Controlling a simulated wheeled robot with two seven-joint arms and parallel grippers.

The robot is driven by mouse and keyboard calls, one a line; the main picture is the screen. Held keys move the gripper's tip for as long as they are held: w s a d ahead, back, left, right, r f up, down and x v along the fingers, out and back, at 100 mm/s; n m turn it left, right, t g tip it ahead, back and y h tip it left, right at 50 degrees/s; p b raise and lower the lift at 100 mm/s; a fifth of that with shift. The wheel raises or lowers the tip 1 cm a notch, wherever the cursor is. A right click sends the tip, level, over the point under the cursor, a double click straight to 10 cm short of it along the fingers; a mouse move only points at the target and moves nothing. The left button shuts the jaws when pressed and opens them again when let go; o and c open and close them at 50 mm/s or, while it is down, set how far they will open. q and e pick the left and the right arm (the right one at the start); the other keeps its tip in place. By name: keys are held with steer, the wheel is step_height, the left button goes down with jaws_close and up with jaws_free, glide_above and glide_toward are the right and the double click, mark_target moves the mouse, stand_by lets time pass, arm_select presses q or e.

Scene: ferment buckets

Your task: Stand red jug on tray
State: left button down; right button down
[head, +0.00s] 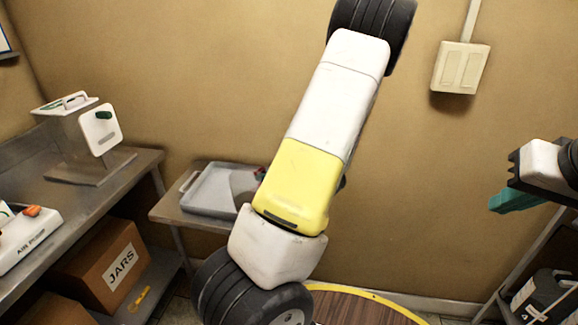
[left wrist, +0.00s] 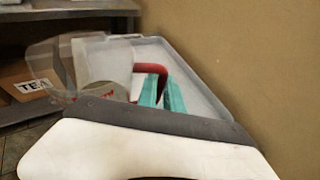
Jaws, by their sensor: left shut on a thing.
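The red jug (left wrist: 100,68) has a clear body and a red handle (left wrist: 152,69). In the left wrist view the teal fingers of my left gripper (left wrist: 161,93) are shut on that handle. The jug overlaps the grey tray (left wrist: 205,88); I cannot tell whether it touches it. In the head view the tray (head: 213,211) lies on a low metal table, and my own arm hides most of the jug and left gripper. A small bit of red (head: 260,172) shows beside the arm. My right gripper (head: 514,199) is at the far right, away from the tray, its jaw gap unclear.
A metal bench (head: 120,176) on the left holds a grey box-shaped device (head: 75,135) and a white unit (head: 30,238). A JARS carton (head: 100,265) sits on its lower shelf. A round wooden top (head: 350,309) is at bottom centre. A wall stands behind.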

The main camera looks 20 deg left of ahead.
arm_select(q)
steer(key=shift+w+d+f, duration=0.2)
steer(key=shift+w+f, duration=0.6)
steer(key=shift+w, duration=1.25)
steer(key=shift+w+d+f, duration=0.2)
steer(key=shift+w+f, duration=0.55)
steer(key=shift+w, duration=1.35)
steer(key=shift+w+d+f, duration=0.2)
steer(key=shift+w+f, duration=0.6)
steer(key=shift+w, duration=1.25)
steer(key=shift+f, duration=0.15)
steer(key=c, duration=1.5)
jaws_free()
